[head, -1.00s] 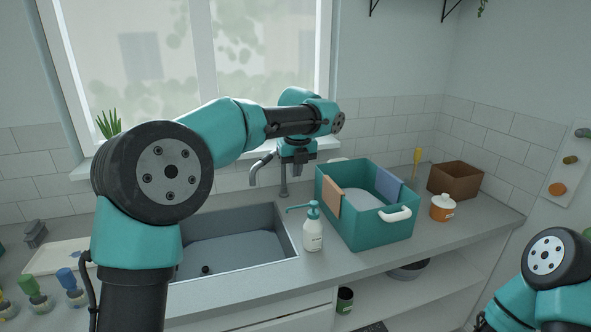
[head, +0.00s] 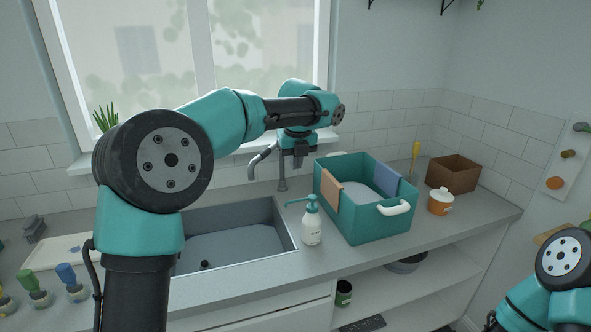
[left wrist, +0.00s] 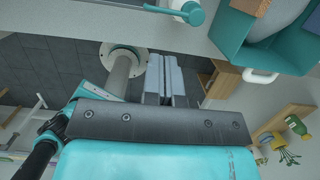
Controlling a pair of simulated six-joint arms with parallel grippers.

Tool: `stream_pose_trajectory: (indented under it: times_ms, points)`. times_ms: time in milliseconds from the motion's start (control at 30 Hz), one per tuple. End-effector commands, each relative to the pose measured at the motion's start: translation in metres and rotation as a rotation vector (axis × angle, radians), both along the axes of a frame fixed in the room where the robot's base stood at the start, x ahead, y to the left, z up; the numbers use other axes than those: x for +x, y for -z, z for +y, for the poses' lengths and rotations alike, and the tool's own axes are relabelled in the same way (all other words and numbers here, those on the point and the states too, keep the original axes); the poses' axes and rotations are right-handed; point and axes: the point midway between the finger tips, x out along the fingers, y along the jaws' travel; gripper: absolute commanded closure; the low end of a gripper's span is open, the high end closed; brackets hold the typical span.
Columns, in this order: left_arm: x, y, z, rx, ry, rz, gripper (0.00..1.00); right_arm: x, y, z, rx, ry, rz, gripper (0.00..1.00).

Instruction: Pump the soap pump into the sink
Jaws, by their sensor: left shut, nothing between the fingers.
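The soap pump (head: 311,228) is a white bottle with a teal pump head, upright on the counter just right of the sink. Its teal nozzle points left towards the grey sink (head: 283,226). My left gripper (head: 299,162) is shut and empty, with its fingers pointing down, above and apart from the pump head. In the left wrist view its closed grey fingers (left wrist: 170,72) show at the middle. The teal pump head (left wrist: 190,13) is at the top edge there, and most of the bottle is cut off. My right arm shows at the lower right, but its gripper is out of view.
A teal bin (head: 375,224) with cloths over its rim stands close right of the pump. The faucet (head: 281,170) rises behind the sink. An orange jar (head: 440,202) and a brown box (head: 452,174) are farther right. Paint bottles (head: 67,278) stand at left.

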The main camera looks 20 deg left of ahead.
Motion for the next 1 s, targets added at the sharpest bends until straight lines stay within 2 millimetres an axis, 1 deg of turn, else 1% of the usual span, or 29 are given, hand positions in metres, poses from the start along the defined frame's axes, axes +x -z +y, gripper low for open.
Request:
stream_pose_trajectory:
  times_ms: [500, 700, 833, 1000]
  points:
    - [0.014, 0.083, 0.009, 0.002, -0.001, 0.005, 1.00, 0.000, 0.000, 0.000, 0.000, 0.000, 0.000, 0.57]
    - [0.018, 0.112, 0.012, 0.001, 0.000, 0.004, 1.00, 0.000, 0.000, 0.000, 0.000, 0.000, 0.000, 0.57]
    - [0.020, 0.121, 0.012, 0.000, 0.001, 0.001, 1.00, 0.000, 0.000, 0.000, 0.000, 0.000, 0.000, 0.57]
    - [0.021, 0.125, 0.013, 0.000, 0.001, 0.001, 1.00, 0.000, 0.000, 0.000, 0.000, 0.000, 0.000, 0.57]
